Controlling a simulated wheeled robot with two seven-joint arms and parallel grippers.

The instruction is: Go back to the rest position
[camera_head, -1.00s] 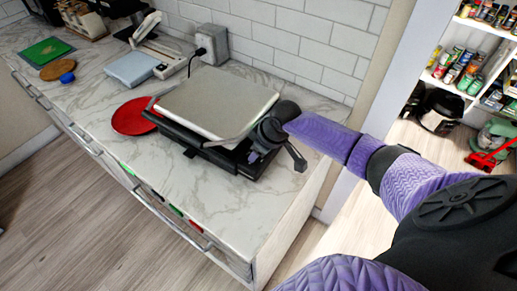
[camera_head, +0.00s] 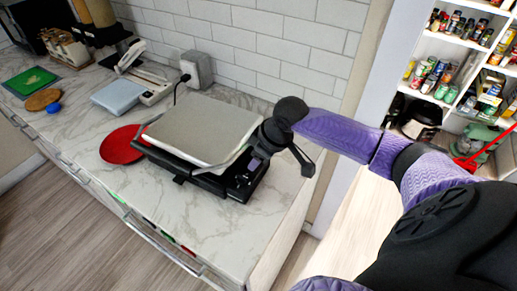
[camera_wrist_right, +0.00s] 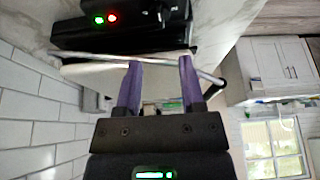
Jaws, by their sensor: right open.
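The task names no object. My right gripper (camera_wrist_right: 160,66) is open in the right wrist view, its two purple fingers apart. A thin metal bar of the panini press (camera_wrist_right: 95,55) crosses by the fingertips; I cannot tell whether it lies between or beyond them. In the head view my right arm comes in from the right, and its dark wrist (camera_head: 273,132) is at the right side of the press (camera_head: 205,128). The fingers are mostly hidden there. The press's grey lid lies down over its black base. My left gripper is not in view.
The marble counter (camera_head: 225,235) carries a red plate (camera_head: 121,147) left of the press, a pale blue scale (camera_head: 118,96) and a green board (camera_head: 30,81). A tiled wall (camera_head: 270,50) stands behind. Stocked shelves (camera_head: 450,55) are at the right. The counter's front corner is clear.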

